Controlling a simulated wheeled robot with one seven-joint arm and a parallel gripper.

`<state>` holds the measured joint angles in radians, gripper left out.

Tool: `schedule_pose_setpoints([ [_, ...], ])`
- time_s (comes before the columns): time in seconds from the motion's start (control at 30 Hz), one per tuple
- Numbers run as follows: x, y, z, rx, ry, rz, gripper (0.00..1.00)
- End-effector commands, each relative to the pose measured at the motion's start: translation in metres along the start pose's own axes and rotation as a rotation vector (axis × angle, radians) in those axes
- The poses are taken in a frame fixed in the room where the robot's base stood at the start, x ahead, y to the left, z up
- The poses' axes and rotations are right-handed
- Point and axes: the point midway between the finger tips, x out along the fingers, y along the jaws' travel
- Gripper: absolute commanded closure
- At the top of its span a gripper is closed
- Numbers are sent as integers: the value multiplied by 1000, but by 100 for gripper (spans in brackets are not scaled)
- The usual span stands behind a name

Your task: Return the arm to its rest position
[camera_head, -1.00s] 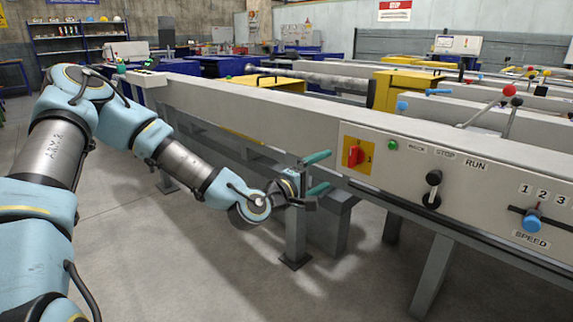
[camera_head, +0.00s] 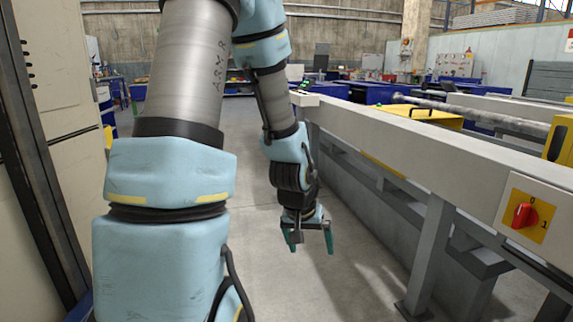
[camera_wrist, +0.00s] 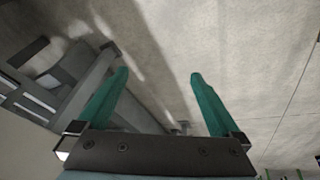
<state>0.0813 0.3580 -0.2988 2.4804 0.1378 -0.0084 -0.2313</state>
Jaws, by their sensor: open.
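My gripper (camera_head: 310,249) hangs at the end of my arm in the head view, left of the long grey runout table (camera_head: 420,136). Its two green fingers point down over bare floor and are spread apart. In the wrist view my gripper (camera_wrist: 158,78) shows both green fingers wide apart with nothing between them. The table's frame and legs (camera_wrist: 85,85) show at the left of the wrist view, with floor behind the fingers.
A red rotary switch (camera_head: 525,215) on a yellow plate is on the table's side at the right. A tall pale cabinet (camera_head: 65,75) stands at the left. Grey floor (camera_head: 340,285) is open below my gripper. Blue machines (camera_head: 378,91) stand behind the table.

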Motion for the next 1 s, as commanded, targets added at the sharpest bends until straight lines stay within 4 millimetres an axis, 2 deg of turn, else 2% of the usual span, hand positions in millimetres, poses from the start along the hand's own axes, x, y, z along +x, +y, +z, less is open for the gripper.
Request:
schedule_pose_setpoints([
  [0.03, -18, -20, 3, -13, -12, -47, 0],
  [0.1, -38, -42, 14, -34, -45, -95, 0],
  [0.2, -63, -64, 28, -66, -85, -138, 0],
  [0.43, -112, -93, 64, -147, -162, -166, 0],
  [0.5, -131, -89, 56, -141, -166, -165, 0],
  [0.77, -180, -82, 39, -140, -165, -166, 0],
  [1.0, -248, -72, 16, -140, -164, -166, 0],
])
